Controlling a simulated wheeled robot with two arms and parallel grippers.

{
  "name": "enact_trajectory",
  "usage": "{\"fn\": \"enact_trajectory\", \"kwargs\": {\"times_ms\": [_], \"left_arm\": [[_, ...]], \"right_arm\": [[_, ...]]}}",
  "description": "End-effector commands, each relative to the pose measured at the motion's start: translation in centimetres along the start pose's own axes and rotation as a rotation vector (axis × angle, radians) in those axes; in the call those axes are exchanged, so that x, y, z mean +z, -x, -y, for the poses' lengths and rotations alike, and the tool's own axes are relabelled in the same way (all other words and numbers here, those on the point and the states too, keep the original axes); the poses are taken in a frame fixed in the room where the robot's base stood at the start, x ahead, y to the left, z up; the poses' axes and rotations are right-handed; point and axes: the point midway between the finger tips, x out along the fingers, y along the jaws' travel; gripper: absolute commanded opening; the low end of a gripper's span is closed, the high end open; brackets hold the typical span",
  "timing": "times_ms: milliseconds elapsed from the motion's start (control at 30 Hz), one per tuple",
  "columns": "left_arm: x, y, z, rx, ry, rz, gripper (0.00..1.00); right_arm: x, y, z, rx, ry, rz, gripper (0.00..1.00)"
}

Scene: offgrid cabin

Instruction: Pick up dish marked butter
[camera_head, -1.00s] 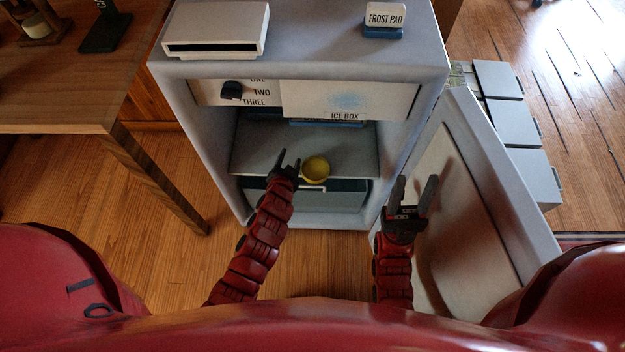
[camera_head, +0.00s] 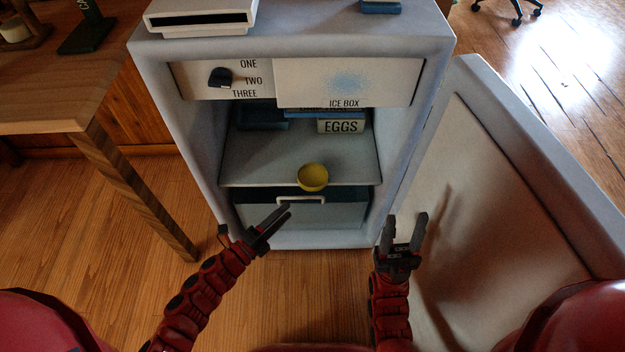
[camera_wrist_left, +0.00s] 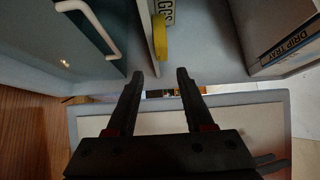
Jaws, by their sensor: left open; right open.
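A small round yellow dish (camera_head: 313,178) stands at the front edge of the shelf inside the open fridge. No butter marking on it can be read. It also shows edge-on in the left wrist view (camera_wrist_left: 160,38), beyond the fingertips. My left gripper (camera_head: 281,213) is open and empty, in front of the fridge, below and left of the dish and apart from it. In the left wrist view its fingers (camera_wrist_left: 160,74) are spread with nothing between them. My right gripper (camera_head: 406,220) is open and empty, right of the fridge opening beside the door.
A box marked EGGS (camera_head: 341,126) and a dark blue item (camera_head: 262,119) stand farther back on the shelf (camera_head: 260,165). Below is a drawer with a white handle (camera_head: 300,200). The open fridge door (camera_head: 500,190) is at right; a wooden table (camera_head: 60,85) is at left.

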Motion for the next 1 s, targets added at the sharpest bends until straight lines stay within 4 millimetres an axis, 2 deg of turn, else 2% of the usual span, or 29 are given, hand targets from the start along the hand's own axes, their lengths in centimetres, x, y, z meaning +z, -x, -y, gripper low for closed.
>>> {"fn": "enact_trajectory", "kwargs": {"times_ms": [33,100,200,433,700,1000], "left_arm": [[-0.1,-1.4,-0.1,-0.004,0.000,-0.005,0.53],[-0.1,-2.9,0.0,-0.004,0.000,-0.003,0.53],[0.0,-4.4,-0.1,-0.001,0.000,-0.001,0.53],[-0.1,-6.2,-0.1,-0.002,0.001,-0.002,0.53],[-0.1,-10.1,-0.4,0.002,0.001,0.002,0.53],[-0.1,-10.6,-0.2,0.002,0.002,0.002,0.51]], "right_arm": [[0.1,0.5,0.0,0.000,0.000,0.000,0.50],[0.1,0.7,0.0,0.000,0.000,0.000,0.50],[0.1,0.9,0.1,0.000,0.000,0.000,0.50],[0.2,1.3,0.1,0.000,0.000,0.000,0.50],[0.4,2.3,0.1,0.000,0.000,0.000,0.50],[0.4,2.3,0.1,0.000,0.000,0.000,0.50]]}}
